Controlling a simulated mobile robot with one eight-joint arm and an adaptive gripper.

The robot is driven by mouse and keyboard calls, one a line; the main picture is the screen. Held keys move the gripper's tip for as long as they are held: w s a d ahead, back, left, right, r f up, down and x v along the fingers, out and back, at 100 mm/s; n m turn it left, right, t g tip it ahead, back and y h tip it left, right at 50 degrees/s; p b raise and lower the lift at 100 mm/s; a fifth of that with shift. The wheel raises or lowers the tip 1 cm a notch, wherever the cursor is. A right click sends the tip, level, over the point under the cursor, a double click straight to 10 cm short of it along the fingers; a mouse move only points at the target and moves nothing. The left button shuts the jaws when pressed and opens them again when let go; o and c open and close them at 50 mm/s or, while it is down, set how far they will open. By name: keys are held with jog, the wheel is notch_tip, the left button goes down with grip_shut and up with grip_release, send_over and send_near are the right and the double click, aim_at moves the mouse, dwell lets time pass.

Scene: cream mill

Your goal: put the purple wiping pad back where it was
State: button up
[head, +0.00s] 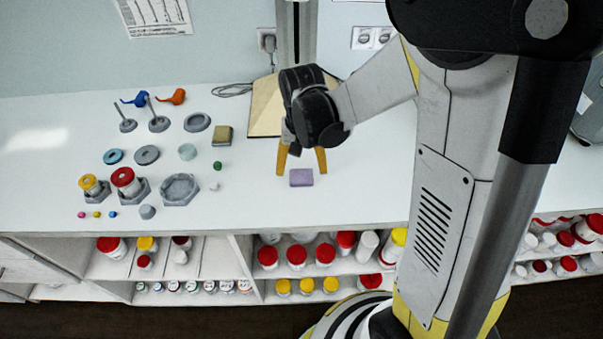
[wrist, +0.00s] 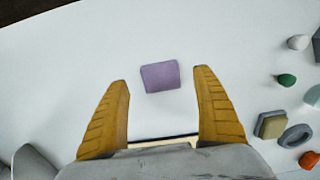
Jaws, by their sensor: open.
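The purple wiping pad (head: 301,178) lies flat on the white counter, right of the group of small objects. In the wrist view the pad (wrist: 160,76) lies just beyond the fingertips, roughly centred between them. My gripper (head: 301,170) is open and empty, with its yellow fingers pointing down behind the pad. In the wrist view the two fingers of my gripper (wrist: 162,75) are spread wide, with bare counter between them. I cannot tell how high the tips are above the counter.
An olive-and-tan block (head: 222,136), a small green piece (head: 217,165) and a grey hexagonal tray (head: 180,188) stand left of the pad. A tan board (head: 265,122) with a column lies behind. The counter (head: 350,205) around the pad is clear. Shelves of jars (head: 297,256) are below.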

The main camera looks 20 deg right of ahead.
aim_at(302, 179)
jog(key=s+r+n+t+p, duration=0.1)
jog(key=s+r+t, duration=0.2)
jog(key=s+r, duration=0.3)
jog(key=s+r+n+t, duration=0.2)
jog(key=s+r+t, duration=0.2)
jog(key=r, duration=0.8)
jog(key=shift+s+d+n+p, duration=0.15)
jog(key=shift+s+n+p, duration=0.2)
jog(key=shift+s, duration=0.5)
jog(key=shift+f, duration=0.1)
notch_tip(302, 179, down, 3)
jog(key=b, duration=0.3)
jog(key=shift+f, duration=0.1)
